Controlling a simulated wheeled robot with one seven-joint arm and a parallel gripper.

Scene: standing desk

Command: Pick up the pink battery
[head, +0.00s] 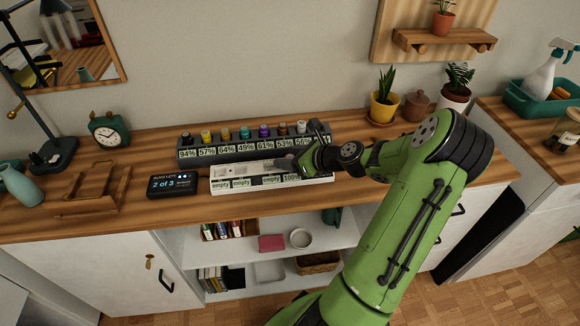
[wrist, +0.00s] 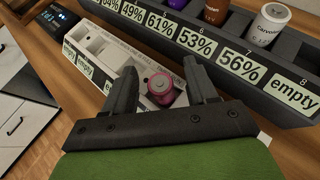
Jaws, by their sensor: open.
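The pink battery (wrist: 162,98) stands upright in the white tray (wrist: 98,46), seen from above in the wrist view. My gripper (wrist: 160,82) is open, with one finger on each side of the battery. Gaps show between the fingers and the battery, so it is not gripped. In the head view my gripper (head: 288,164) is over the right part of the white tray (head: 235,183), near its 100% label. I cannot make out the pink battery in the head view, where my gripper covers that spot.
Just behind the tray is a dark rack (head: 184,143) of several coloured batteries with percentage labels; its rightmost slot is labelled empty. A black display (head: 172,186) reading "2 of 3" sits left of the tray. A wooden stand (head: 88,190) and green clock (head: 109,130) are further left.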

